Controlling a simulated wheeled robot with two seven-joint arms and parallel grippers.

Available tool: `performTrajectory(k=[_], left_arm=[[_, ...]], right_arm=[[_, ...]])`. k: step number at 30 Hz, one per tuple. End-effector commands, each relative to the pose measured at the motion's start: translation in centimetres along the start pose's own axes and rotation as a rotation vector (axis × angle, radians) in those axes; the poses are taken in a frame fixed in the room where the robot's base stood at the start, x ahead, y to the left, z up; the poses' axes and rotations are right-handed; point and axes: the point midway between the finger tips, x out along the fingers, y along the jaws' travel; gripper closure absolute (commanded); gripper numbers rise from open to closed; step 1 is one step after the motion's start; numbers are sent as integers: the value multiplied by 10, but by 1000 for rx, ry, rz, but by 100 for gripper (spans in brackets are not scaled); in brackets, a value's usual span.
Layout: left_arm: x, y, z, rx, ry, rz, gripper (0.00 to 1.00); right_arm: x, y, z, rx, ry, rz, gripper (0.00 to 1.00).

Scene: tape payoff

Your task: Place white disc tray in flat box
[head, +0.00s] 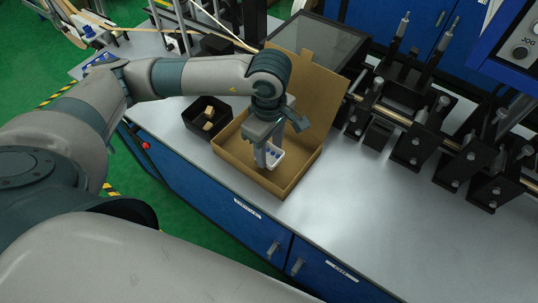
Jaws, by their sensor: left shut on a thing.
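The white disc tray (275,159) is small and holds several blue discs. My left gripper (267,160) points down and is shut on the tray, and its fingers hide part of it. The flat box (284,186) is brown cardboard with its lid standing open at the back. The gripper and tray are over or inside the box's open bottom; I cannot tell whether the tray touches the floor of the box. My right gripper is not in view.
A black bin (206,118) with light brown pieces stands left of the box. A dark flat screen (318,48) is behind the lid. Black clamp fixtures on a rod (410,128) stand to the right. The bench top (345,215) right of the box is clear.

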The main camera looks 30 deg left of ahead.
Motion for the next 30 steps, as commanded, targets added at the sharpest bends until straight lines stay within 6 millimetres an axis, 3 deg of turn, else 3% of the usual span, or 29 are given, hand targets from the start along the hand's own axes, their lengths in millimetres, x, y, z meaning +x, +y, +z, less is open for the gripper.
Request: performTrajectory(k=[12,25,26,27,30], left_arm=[[36,-1,0,-1,0,-2,78],[41,0,0,0,0,0,78],[40,0,0,0,1,0,55],[39,0,0,0,1,0,49],[39,0,0,0,1,-1,49]], right_arm=[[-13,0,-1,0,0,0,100],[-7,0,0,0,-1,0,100],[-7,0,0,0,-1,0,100],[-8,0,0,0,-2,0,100],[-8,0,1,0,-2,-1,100]])
